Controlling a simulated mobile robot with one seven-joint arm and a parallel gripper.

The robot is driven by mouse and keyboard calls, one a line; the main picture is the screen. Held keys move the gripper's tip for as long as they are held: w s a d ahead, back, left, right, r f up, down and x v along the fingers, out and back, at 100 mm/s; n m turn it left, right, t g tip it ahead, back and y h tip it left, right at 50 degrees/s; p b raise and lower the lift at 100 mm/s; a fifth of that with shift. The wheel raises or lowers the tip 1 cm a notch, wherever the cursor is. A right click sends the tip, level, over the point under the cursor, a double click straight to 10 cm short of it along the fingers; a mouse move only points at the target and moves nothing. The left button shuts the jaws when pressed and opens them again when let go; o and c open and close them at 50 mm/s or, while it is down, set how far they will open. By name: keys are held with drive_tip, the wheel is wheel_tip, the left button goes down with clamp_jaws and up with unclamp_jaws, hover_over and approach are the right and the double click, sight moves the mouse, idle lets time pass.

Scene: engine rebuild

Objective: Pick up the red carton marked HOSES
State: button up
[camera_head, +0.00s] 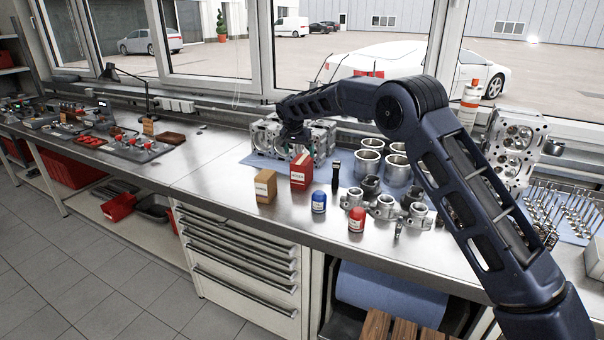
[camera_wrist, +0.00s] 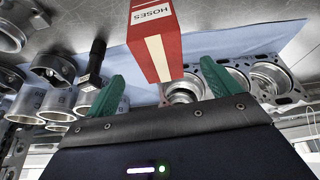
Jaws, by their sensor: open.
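The red carton marked HOSES (camera_head: 301,172) stands upright on the steel workbench (camera_head: 222,182), by the edge of the blue mat. In the wrist view, the carton (camera_wrist: 156,42) shows its white HOSES label and a pale strip along one face. My gripper (camera_head: 297,148) is above and just behind the carton, near the engine block. In the wrist view, the green fingers of my gripper (camera_wrist: 164,82) are spread wide and empty, with the carton ahead of the gap between them. The fingers do not appear to touch it.
A tan carton (camera_head: 265,186) stands close left of the red one. A blue can (camera_head: 319,202) and a red can (camera_head: 356,219) stand in front and to the right. The engine block (camera_head: 268,138) is behind; metal cylinders (camera_head: 369,162) stand right.

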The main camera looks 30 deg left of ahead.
sight(301, 160)
drive_tip(key=x, duration=0.9)
drive_tip(key=shift+w+f, duration=0.1)
drive_tip(key=shift+f, duration=0.25)
drive_tip(key=c, duration=1.3)
drive_tip(key=shift+o, duration=0.2)
drive_tip(key=shift+r, duration=0.1)
drive_tip(key=shift+r, duration=0.1)
